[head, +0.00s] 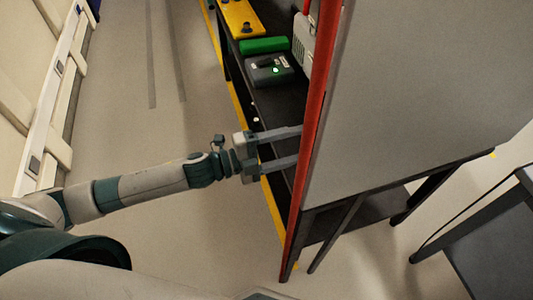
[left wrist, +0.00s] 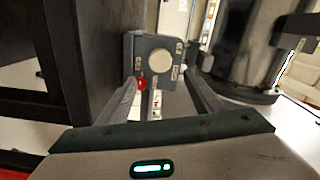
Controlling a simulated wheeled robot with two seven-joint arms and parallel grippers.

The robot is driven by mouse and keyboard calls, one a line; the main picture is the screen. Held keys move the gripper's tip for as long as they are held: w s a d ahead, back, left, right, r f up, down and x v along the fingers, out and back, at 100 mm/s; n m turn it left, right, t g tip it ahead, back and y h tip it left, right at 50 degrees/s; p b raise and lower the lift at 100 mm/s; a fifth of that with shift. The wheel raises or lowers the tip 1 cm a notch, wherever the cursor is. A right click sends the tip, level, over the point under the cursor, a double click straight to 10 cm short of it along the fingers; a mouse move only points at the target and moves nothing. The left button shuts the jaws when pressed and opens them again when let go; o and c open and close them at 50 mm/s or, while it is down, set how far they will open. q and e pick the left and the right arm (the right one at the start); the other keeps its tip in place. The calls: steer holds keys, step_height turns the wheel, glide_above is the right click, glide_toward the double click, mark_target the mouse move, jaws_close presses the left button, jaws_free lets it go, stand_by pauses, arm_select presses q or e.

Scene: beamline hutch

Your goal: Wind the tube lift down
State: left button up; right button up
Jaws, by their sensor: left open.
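My left gripper (head: 294,147) reaches in from the left in the head view. Its two fingers are apart and hold nothing; their tips are at the red post, beside the grey panel. In the left wrist view, a small grey control box (left wrist: 169,47) stands ahead of the open left gripper (left wrist: 166,92). The box has a round cream knob or button (left wrist: 160,61), small labels and a red round part (left wrist: 142,84) at its lower left, close to the left finger. I cannot make out the lift's tube or carriage. My right gripper is not in view.
A large grey panel (head: 410,100) with a red edge post (head: 318,100) stands to the right of the gripper. The floor at left is clear.

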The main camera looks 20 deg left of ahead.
arm_select(q)
steer(key=b+v, duration=0.1)
steer(key=v, duration=0.6)
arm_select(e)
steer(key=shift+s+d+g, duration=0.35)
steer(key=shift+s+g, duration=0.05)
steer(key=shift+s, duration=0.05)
